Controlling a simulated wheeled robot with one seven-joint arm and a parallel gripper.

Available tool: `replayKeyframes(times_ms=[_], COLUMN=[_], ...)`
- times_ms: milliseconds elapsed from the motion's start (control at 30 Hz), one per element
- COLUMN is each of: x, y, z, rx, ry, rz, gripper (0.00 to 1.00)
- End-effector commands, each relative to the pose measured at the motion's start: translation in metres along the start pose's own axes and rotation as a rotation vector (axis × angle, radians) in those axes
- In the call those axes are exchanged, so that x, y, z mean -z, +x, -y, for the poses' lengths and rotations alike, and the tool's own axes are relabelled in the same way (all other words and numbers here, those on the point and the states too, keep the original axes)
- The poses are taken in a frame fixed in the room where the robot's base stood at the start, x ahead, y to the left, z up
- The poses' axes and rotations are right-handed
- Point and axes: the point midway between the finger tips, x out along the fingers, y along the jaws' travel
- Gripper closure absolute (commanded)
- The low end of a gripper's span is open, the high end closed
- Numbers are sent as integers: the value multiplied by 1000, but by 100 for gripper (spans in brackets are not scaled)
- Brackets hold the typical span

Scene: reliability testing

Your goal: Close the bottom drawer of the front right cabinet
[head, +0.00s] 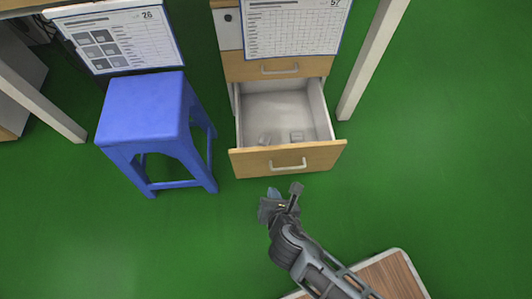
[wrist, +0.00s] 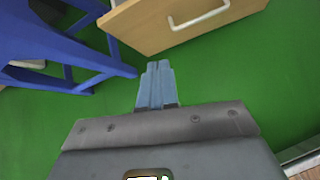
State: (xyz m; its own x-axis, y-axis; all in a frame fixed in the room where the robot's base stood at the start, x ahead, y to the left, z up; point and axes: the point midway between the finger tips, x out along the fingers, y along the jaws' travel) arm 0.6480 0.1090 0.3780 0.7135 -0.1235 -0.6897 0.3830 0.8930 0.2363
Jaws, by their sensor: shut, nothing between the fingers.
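The bottom drawer (head: 286,160) of the cabinet (head: 230,33) is pulled out toward me, with a wooden front and a white handle (head: 288,165). Its grey inside shows a couple of small items at the bottom. In the wrist view the drawer front (wrist: 170,25) is at the top, with its handle (wrist: 200,17). My gripper (head: 284,192) is just in front of and below the drawer front, apart from it in the head view. In the wrist view the fingers (wrist: 157,80) are together and empty, over green floor.
A blue stool (head: 150,110) stands left of the drawer; its legs (wrist: 95,65) show in the wrist view. A drawer above (head: 278,67) is shut. Printed sheets hang in front of the cabinet. A white table leg (head: 372,60) stands to the right. Green floor (head: 450,170) is clear at right.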

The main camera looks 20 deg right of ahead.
Motion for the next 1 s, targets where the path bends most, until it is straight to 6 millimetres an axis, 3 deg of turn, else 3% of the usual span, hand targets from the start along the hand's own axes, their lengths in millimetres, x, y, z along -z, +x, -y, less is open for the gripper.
replayKeyframes(times_ms=[100, 233, 467, 867, 1000], x=[-16, -22, -22, -25, -41], y=[13, 21, 47, 125, 137], z=[-15, -20, -18, -13, -17], rx=[37, 59, 64, 62, 61], ry=[-176, -264, -274, -272, -269], rz=[27, 38, 40, 40, 41], gripper=[100, 100, 100, 100, 100])
